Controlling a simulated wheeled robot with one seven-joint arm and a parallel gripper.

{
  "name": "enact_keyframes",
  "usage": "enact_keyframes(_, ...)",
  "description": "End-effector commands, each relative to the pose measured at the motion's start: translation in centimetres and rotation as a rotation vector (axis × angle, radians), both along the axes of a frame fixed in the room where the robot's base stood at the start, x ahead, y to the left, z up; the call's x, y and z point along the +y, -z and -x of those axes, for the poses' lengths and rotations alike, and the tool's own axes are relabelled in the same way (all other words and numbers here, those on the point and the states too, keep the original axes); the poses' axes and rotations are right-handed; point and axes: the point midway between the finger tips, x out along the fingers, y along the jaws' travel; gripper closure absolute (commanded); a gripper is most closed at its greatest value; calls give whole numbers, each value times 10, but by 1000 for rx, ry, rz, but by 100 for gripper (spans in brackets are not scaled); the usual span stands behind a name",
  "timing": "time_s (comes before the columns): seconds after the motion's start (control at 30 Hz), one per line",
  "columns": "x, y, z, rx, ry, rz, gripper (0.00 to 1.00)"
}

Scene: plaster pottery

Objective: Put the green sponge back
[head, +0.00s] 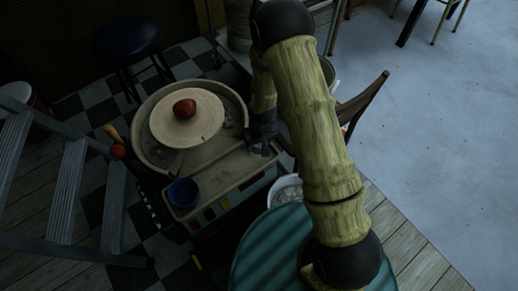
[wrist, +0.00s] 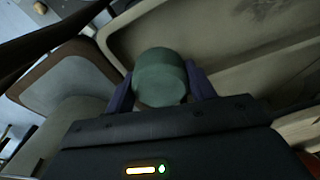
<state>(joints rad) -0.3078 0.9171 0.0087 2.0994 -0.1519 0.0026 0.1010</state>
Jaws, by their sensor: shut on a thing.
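The green sponge (wrist: 160,76) is a round, thick, dull green piece. It sits between the two fingers of my gripper (wrist: 160,88) in the wrist view, and the gripper is shut on it. In the head view my gripper (head: 263,145) is at the right edge of the potter's wheel unit, over or beside the tan tray (head: 228,171). I cannot make out the sponge in the head view. The wrist view shows a pale tray-like surface (wrist: 235,25) beyond the sponge; I cannot tell the height between them.
A red-brown lump (head: 184,108) sits on the wheel head (head: 186,128). A blue bowl (head: 183,193) stands at the tray's front left corner. A wooden chair (head: 364,105), a white bucket (head: 285,191) and a green round table (head: 275,250) are close on the right. A stepladder (head: 68,190) stands left.

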Motion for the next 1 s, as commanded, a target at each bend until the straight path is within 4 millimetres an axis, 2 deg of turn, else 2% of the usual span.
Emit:
enact_keyframes(0.17,0,5,0,1,0,0,64)
enact_keyframes(0.4,0,37,0,1,-1,0,64)
enact_keyframes(0.83,0,41,0,0,0,0,64)
enact_keyframes(0.87,0,40,0,0,0,0,40)
enact_keyframes(0.9,0,40,0,0,0,0,36)
enact_keyframes(1.0,0,40,0,0,0,0,36)
